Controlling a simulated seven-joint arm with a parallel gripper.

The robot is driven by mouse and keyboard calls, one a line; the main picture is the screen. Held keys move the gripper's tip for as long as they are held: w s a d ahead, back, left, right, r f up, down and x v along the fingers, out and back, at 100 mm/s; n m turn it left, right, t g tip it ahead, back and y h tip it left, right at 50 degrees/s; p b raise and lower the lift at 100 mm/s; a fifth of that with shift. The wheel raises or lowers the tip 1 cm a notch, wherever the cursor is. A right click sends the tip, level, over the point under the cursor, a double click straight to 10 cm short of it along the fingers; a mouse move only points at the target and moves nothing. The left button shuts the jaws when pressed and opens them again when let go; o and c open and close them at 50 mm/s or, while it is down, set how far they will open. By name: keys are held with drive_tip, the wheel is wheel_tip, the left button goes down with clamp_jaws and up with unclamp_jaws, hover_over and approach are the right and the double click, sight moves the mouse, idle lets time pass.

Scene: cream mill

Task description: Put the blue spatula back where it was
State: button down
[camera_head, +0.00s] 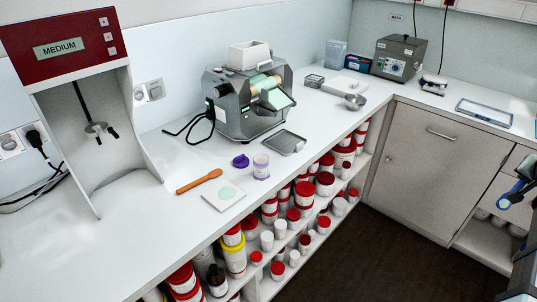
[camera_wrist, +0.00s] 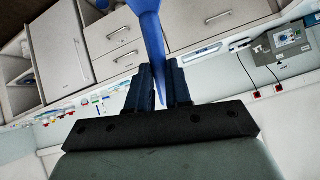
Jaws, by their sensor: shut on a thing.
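The blue spatula (camera_wrist: 150,30) is in my gripper (camera_wrist: 158,72) in the wrist view. The two dark fingers are shut on its shaft, one on each side. Its wide part points away from the palm and runs out of the top of the picture. In the head view, part of my arm and a blue shape (camera_head: 516,190), seemingly the spatula, show at the right edge, in front of the cabinets and away from the counter objects. The gripper's fingers are hard to make out there.
On the counter lie an orange spatula (camera_head: 199,182), a white tile with pale green cream (camera_head: 224,196), an open jar (camera_head: 261,168), a purple lid (camera_head: 240,161) and a metal tray (camera_head: 285,143). The mill (camera_head: 240,115) stands behind. Shelves of tubs (camera_head: 304,195) are below.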

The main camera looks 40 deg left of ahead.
drive_tip(key=s+a+f+n+g, duration=0.1)
drive_tip(key=s+a+g, duration=0.2)
drive_tip(key=a, duration=2)
drive_tip(key=s+a+n+g, duration=0.15)
drive_tip(key=s+a, duration=0.25)
drive_tip(key=a, duration=1.8)
drive_tip(key=g, duration=0.6)
approach(207, 162)
drive_tip(key=shift+t, duration=0.25)
drive_tip(key=shift+s+a+f, duration=0.1)
drive_tip(key=shift+f, duration=1.45)
drive_tip(key=shift+s+a+f, duration=0.1)
drive_tip(key=shift+f, duration=1.45)
drive_tip(key=c, duration=1)
unclamp_jaws()
drive_tip(key=shift+f, duration=0.1)
drive_tip(key=shift+c, duration=0.2)
